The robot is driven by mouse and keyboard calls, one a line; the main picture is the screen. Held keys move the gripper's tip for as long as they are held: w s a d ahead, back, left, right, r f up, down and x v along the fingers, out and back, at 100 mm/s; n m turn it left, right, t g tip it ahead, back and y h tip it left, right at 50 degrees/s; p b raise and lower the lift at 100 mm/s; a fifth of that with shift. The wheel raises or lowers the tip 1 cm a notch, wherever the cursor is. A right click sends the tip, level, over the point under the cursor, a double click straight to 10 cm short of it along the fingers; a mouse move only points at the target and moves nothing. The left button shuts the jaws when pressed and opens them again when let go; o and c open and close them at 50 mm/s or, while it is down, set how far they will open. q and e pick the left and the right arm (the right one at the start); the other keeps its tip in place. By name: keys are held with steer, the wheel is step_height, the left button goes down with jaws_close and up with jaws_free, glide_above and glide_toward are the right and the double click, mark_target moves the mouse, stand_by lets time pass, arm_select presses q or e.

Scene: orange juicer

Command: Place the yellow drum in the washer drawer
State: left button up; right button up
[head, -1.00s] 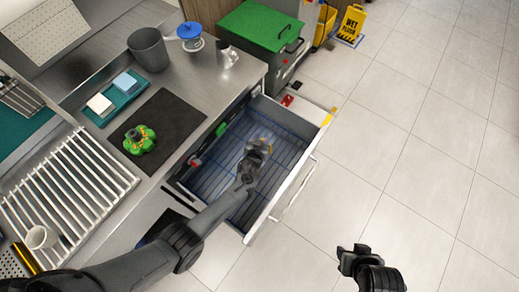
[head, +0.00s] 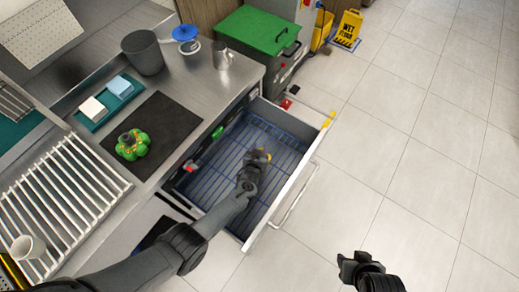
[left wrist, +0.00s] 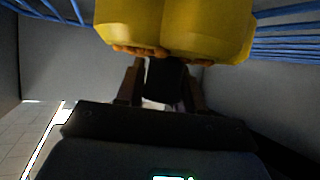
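My left gripper (head: 255,163) is inside the open washer drawer (head: 284,192). In the left wrist view its fingers (left wrist: 163,78) stand on either side of a dark part below the lobes and appear shut on it. The drawer has a blue wire rack on its floor. Whether the drum touches the rack is hidden. My right gripper (head: 352,261) is over the floor, with its fingers apart and empty.
A green drum (head: 133,145) sits on a black mat (head: 168,112) on the steel counter. A grey pot (head: 143,52), a metal cup (head: 222,56) and a green-lidded bin (head: 258,35) stand further back. A rod rack (head: 62,195) is at left.

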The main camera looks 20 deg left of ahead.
arm_select(q)
steer(key=o, duration=0.4)
steer(key=shift+o, duration=0.2)
steer(key=shift+r, duration=0.1)
steer(key=shift+r+p, duration=0.15)
steer(key=shift+p, duration=0.25)
steer(key=shift+s+r+p, duration=0.25)
steer(key=shift+s+p, duration=0.1)
steer(key=s+a+r+m+g+p, duration=0.1)
steer(key=s+a+r+g+p, duration=0.1)
steer(key=s+r, duration=1.1)
steer(key=s+a+r+m+g+h+p, duration=0.1)
steer(key=s+a+r+g+p, duration=0.2)
steer(key=s+r, duration=1.1)
steer(key=s+a+g, duration=0.2)
steer(key=s+g, duration=0.2)
steer(key=s, duration=0.3)
steer(key=shift+s+a+m, duration=0.15)
steer(key=shift+m, duration=0.25)
